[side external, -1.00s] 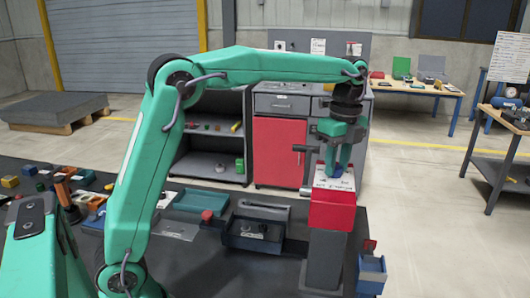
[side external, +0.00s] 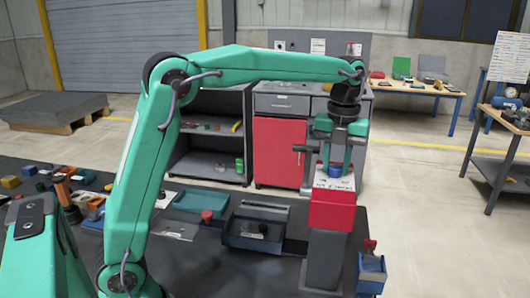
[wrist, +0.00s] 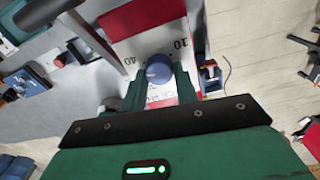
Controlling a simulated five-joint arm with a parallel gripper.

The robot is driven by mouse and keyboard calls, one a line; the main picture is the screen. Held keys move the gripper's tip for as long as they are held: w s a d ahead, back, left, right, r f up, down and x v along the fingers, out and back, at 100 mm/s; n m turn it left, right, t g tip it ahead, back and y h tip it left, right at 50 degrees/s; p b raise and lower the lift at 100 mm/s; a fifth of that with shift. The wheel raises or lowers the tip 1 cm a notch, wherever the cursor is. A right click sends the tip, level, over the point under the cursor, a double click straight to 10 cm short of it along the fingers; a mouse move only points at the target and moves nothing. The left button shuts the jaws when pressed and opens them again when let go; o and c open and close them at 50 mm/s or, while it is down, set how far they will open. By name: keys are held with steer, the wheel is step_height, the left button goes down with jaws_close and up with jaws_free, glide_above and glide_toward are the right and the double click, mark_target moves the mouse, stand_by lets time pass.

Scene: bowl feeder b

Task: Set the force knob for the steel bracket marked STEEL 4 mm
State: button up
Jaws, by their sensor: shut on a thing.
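The force knob (side external: 335,171) is a round blue knob on the white sloping face of a red-topped box (side external: 331,212) on a dark pedestal. The knob also shows in the wrist view (wrist: 159,70), with the printed numbers 10 and 40 on the white plate (wrist: 148,46) around it. My gripper (side external: 336,167) points down and is shut on the knob, one finger on each side. In the wrist view my gripper (wrist: 160,84) hides part of the plate's other lettering. The knob's pointer cannot be made out. I cannot pick out a bracket marked STEEL 4 mm.
A blue bin (side external: 371,272) stands right of the pedestal. A dark blue tray (side external: 254,233) and a teal tray (side external: 202,202) lie on the dark bench to its left. A red cabinet (side external: 279,152) stands behind. A sheet of small text (side external: 511,57) hangs at the right, unreadable.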

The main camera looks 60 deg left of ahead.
mark_target(336, 168)
steer(key=shift+s+d+m, duration=0.15)
steer(key=shift+m, duration=0.75)
steer(key=o, duration=1)
steer(key=shift+c, duration=0.2)
steer(key=shift+r, duration=0.15)
steer(key=shift+r, duration=3.75)
